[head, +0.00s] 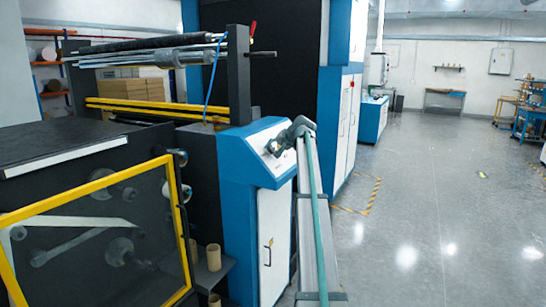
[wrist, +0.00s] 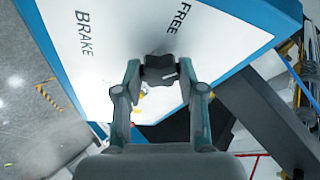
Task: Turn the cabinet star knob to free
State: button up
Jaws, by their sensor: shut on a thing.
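The dark star knob (wrist: 158,61) sits on the white sloped control panel (wrist: 110,60), which has a blue edge. My gripper (wrist: 160,74) is shut on the knob, one finger on each side of it. The word FREE is printed near the knob at the upper right of the wrist view, and BRAKE at the upper left. A small light mark shows on the knob; I cannot tell which word it points to. In the head view my gripper (head: 276,148) is at the panel on top of the blue and white cabinet (head: 272,232), and the knob is not clearly visible there.
A yellow-framed clear guard (head: 100,235) stands at the left, with rollers behind it. A roller rack with a yellow bar (head: 150,107) is behind the cabinet. Tall blue and white cabinets (head: 343,120) stand beyond. The grey floor (head: 440,220) at the right is open.

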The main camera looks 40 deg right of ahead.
jog(key=n+b, duration=0.1)
jog(key=n+y+b, duration=0.1)
jog(key=n+b, duration=0.1)
jog(key=n+t+b, duration=0.1)
jog(key=shift+d+f+n+y+b, duration=0.2)
jog(key=shift+f+n+y+b, duration=0.1)
jog(key=shift+f+n, duration=0.1)
jog(key=shift+r+n+y+b, duration=0.2)
jog(key=shift+n+y+b, duration=0.3)
jog(key=shift+n+b, duration=1.05)
jog(key=shift+r+n, duration=0.1)
jog(key=shift+n, duration=0.25)
jog(key=o, duration=1.1)
jog(key=shift+o, duration=0.2)
jog(key=shift+s, duration=0.1)
jog(key=v, duration=1.2)
jog(key=shift+d, duration=0.1)
